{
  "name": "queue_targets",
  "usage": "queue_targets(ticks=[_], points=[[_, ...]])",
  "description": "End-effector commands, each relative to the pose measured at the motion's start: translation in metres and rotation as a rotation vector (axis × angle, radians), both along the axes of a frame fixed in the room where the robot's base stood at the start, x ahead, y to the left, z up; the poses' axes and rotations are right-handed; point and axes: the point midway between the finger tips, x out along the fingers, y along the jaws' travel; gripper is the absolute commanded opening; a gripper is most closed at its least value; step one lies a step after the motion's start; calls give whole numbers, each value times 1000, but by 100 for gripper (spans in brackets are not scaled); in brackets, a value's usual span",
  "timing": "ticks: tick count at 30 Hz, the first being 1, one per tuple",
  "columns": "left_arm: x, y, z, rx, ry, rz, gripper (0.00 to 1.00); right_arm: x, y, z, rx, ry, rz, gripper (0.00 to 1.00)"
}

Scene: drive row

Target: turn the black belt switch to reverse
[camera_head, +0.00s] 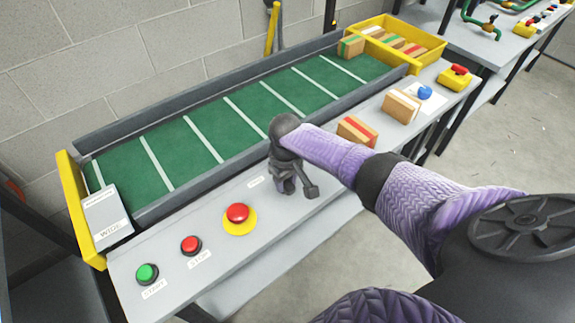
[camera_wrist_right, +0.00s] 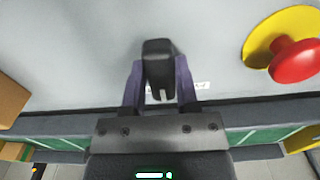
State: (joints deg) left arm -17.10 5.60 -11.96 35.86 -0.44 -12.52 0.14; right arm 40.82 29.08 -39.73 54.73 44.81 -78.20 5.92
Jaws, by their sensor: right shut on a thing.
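The black belt switch (camera_wrist_right: 158,62) sits on the grey control panel and shows in the right wrist view, with a short white mark on its end toward the gripper's body. My right gripper (camera_wrist_right: 159,82) has one finger on each side of the switch and is shut on it. In the head view my right gripper (camera_head: 287,185) points down at the panel, and hand and wrist hide the switch. A small white label (camera_head: 255,182) is beside it, too small to read. My left gripper is not in view.
A red mushroom button on a yellow disc (camera_head: 238,213) is close to the gripper. Red stop (camera_head: 191,245) and green start (camera_head: 147,273) buttons lie further left. A green conveyor (camera_head: 205,130) runs behind. Parcels (camera_head: 357,131) and a yellow bin (camera_head: 441,46) are to the right.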

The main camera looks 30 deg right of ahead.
Motion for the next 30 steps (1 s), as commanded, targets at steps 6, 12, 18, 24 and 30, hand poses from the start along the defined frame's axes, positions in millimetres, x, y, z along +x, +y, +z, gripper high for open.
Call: queue_targets(ticks=[6, 12, 18, 24, 30], points=[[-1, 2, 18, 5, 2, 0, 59, 1, 2, 3, 3, -1, -205, 0], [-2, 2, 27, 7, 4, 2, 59, 1, 3, 3, 2, -2, -390, 0], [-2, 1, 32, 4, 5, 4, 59, 2, 5, 2, 2, -2, -551, 0], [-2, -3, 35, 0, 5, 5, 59, 3, 5, 2, 2, -4, -676, 0], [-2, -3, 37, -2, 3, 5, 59, 3, 5, 2, 1, -5, -755, 0]])
